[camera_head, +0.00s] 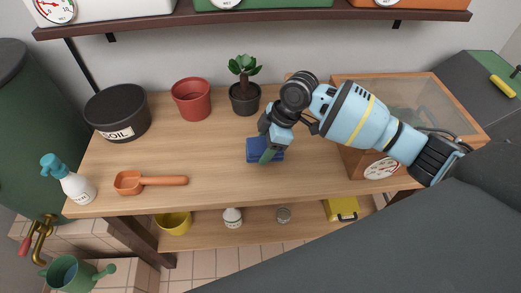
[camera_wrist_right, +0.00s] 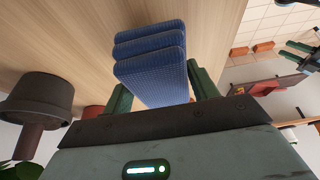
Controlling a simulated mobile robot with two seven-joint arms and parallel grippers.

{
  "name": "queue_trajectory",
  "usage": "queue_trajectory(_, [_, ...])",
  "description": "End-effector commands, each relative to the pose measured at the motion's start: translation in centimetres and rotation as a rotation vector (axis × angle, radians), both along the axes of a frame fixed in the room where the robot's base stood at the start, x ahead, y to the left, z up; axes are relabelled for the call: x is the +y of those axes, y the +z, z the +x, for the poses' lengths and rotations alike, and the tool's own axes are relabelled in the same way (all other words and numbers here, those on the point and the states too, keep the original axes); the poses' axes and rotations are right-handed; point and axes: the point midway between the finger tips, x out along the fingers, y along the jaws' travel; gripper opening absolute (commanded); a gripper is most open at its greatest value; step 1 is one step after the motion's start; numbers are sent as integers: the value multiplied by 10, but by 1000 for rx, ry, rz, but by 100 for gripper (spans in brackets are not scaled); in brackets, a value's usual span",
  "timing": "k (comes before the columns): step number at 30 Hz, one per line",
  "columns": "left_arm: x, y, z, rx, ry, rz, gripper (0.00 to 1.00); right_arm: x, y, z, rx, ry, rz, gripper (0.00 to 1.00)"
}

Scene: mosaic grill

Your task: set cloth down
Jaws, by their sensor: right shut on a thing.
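A folded blue cloth (camera_head: 252,152) is at the middle of the wooden table, in front of the potted plant. My right gripper (camera_head: 271,153) comes in from the right, pointing down, and is shut on it. In the right wrist view the cloth (camera_wrist_right: 150,58) shows as several stacked layers between the green fingers of my right gripper (camera_wrist_right: 162,88). The cloth is at or very close to the tabletop; I cannot tell whether it touches. My left gripper does not show in the head view.
The table (camera_head: 215,150) is clear around the cloth. Behind stand a potted plant (camera_head: 244,98), a red pot (camera_head: 191,100) and a black soil pot (camera_head: 117,114). An orange scoop (camera_head: 150,181) and spray bottle (camera_head: 70,182) are left; a glass-topped wooden box (camera_head: 352,157) is right.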

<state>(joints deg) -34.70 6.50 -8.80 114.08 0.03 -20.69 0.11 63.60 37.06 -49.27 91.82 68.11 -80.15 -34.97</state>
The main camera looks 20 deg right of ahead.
Motion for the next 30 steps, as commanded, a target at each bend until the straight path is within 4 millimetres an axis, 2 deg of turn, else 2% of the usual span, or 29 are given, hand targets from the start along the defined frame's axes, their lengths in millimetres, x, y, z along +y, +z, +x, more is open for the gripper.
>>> queue_trajectory(12, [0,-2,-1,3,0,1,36,5,-1,14,0,0,1,37])
queue_trajectory(19, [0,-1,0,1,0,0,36,5,-33,14,2,0,0,37])
queue_trajectory(30, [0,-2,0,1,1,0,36,4,-38,14,0,0,0,37])
